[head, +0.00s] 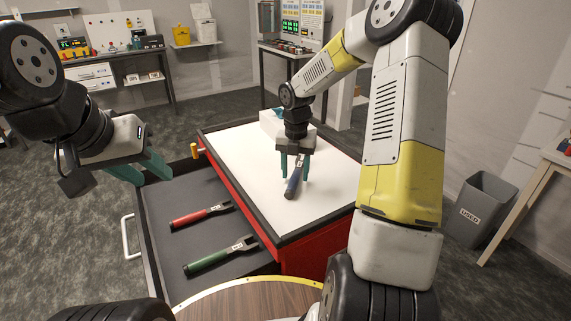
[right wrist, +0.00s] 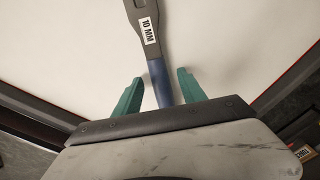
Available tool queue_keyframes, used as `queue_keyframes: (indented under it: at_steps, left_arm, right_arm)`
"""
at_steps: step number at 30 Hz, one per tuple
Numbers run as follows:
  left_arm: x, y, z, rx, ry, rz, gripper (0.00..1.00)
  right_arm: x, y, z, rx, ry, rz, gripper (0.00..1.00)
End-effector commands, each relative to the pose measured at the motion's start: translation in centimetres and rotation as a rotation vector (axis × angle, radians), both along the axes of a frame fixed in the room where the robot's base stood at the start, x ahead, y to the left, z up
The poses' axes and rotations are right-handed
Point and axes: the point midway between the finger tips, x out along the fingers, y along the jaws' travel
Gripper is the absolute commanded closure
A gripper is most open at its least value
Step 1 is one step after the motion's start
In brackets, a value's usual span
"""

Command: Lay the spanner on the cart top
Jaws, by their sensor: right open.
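A blue-handled spanner (head: 292,187) lies on the white cart top (head: 245,160), near its right side. In the right wrist view the spanner (right wrist: 160,82) shows a grey shaft with a "10 MM" label, and its far end is cut off by the frame. My right gripper (head: 294,178) is above the cart top with its fingers open around the blue handle. In the right wrist view the gripper (right wrist: 160,76) has one finger on each side of the handle, with gaps beside it. My left gripper (head: 143,172) hangs open and empty over the drawer's far left corner.
The cart's drawer (head: 160,208) is pulled out and holds a red-handled spanner (head: 200,215) and a green-handled spanner (head: 217,257). A pale box (head: 270,122) stands at the cart top's back. A grey bin (head: 480,207) is at right. The cart top's left part is clear.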

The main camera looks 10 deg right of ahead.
Motion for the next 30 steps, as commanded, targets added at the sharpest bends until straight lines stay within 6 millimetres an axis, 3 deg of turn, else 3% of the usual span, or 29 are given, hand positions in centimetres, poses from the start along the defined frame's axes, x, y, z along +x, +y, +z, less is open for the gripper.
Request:
queue_keyframes:
  at_steps: [12, 22, 26, 30]
  left_arm:
    - [0.0, 0.0, 0.0, 0.0, 0.0, 0.0, 0.62]
    - [0.0, 0.0, 0.0, 0.0, 0.0, 0.0, 0.62]
    - [0.0, 0.0, 0.0, 0.0, 0.0, 0.0, 0.62]
    - [0.0, 0.0, 0.0, 0.0, 0.0, 0.0, 0.62]
  right_arm:
    - [0.1, 0.0, 8.5, 0.0, -0.005, -0.001, 0.52]
    - [-0.4, 0.2, 12.1, -0.007, -0.012, -0.045, 0.52]
    - [-2.7, 0.8, 14.5, -0.023, -0.059, -0.269, 0.52]
    - [-7.2, 1.5, 17.8, 0.002, -0.151, -0.707, 0.52]
